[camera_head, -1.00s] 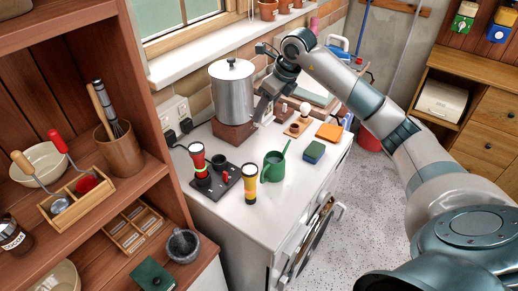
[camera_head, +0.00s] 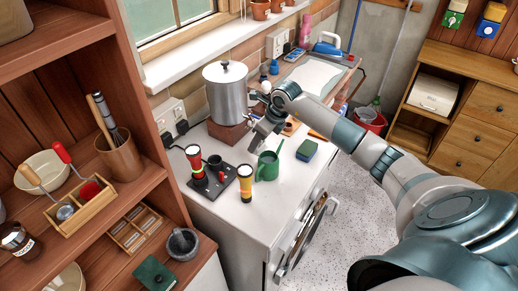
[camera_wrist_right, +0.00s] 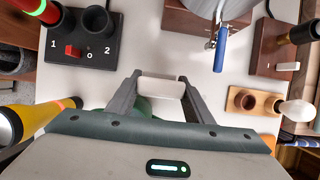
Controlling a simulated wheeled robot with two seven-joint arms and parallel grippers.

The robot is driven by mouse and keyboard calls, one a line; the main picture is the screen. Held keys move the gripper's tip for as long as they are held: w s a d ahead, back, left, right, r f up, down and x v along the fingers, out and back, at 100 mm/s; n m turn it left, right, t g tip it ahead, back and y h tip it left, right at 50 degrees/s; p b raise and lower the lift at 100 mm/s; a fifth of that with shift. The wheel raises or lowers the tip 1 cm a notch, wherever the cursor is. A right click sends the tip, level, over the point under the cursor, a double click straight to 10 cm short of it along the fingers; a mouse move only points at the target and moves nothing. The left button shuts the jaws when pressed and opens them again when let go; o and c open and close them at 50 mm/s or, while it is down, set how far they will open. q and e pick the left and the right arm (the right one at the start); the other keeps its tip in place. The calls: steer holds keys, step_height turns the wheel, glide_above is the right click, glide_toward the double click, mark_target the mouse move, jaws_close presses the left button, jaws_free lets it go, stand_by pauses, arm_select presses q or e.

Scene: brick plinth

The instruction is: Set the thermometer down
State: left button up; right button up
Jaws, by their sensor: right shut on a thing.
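My right gripper (camera_head: 257,141) is low over the white worktop (camera_head: 232,212), in front of the metal pot. In the right wrist view the gripper (camera_wrist_right: 160,90) is shut on a short white piece, taken to be the thermometer (camera_wrist_right: 162,87), held crosswise between the fingertips. Only its near face shows, so its full shape is hidden. I cannot tell whether it touches the worktop. The green can (camera_head: 267,166) stands close by and shows partly behind the fingers in the wrist view. My left gripper is not in view.
The lidded pot (camera_head: 227,95) stands on a brick plinth (camera_head: 230,133). A black two-socket base (camera_head: 222,181) holds a red torch (camera_head: 196,163); a yellow torch (camera_head: 245,184) stands beside it. A green-blue block (camera_head: 307,150) lies right. Bare worktop shows between base and plinth (camera_wrist_right: 145,30).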

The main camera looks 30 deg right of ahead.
mark_target(262, 146)
steer(key=shift+f, duration=0.1)
step_height(262, 146, down, 4)
steer(key=shift+r+p, duration=0.15)
steer(key=shift+p, duration=0.6)
steer(key=shift+f, duration=0.3)
steer(key=shift+f, duration=0.2)
steer(key=o, duration=1)
steer(key=shift+o, duration=0.2)
steer(key=shift+r, duration=0.2)
